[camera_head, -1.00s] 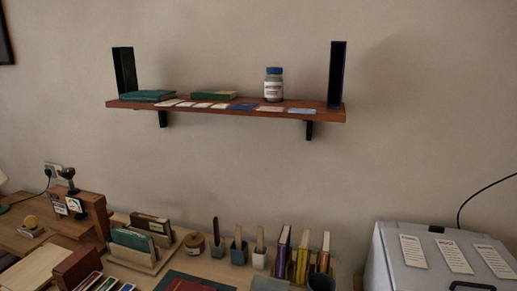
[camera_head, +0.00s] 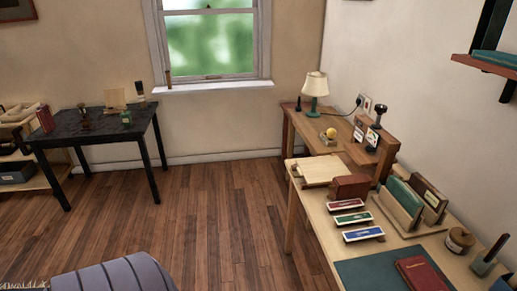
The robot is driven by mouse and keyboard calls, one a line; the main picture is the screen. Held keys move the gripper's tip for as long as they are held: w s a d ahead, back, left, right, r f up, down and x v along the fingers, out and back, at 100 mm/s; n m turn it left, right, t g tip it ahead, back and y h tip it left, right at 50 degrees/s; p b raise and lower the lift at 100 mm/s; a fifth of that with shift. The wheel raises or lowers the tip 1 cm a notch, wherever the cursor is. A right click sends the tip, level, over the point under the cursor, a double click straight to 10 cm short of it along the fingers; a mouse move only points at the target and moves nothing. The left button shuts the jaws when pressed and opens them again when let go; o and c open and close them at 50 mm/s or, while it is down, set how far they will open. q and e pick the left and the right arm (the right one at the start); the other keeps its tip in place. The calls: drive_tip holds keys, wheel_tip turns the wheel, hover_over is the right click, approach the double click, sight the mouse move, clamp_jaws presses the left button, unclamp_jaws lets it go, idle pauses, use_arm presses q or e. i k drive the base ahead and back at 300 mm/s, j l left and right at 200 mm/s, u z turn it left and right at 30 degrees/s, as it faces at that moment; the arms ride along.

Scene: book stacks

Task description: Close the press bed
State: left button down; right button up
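A wooden press-like stand (camera_head: 372,143) with a dark knob handle on top and small labels on its front stands on the wooden desk along the right wall. A flat pale board (camera_head: 318,170) lies in front of it, at the desk's left edge, and may be the press bed. A reddish-brown block (camera_head: 350,187) sits beside the board. I cannot tell from here whether the bed is open or shut. Neither of my grippers is in view.
The desk also holds a green-based lamp (camera_head: 315,90), stamp-like blocks (camera_head: 351,218), a book holder (camera_head: 403,200) and a red book (camera_head: 421,273). A black table (camera_head: 95,128) stands at the left. A ribbed grey-blue rounded thing (camera_head: 112,274) is at bottom left. Wooden floor between is clear.

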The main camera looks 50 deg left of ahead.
sight(320, 170)
drive_tip(key=u, duration=1.3)
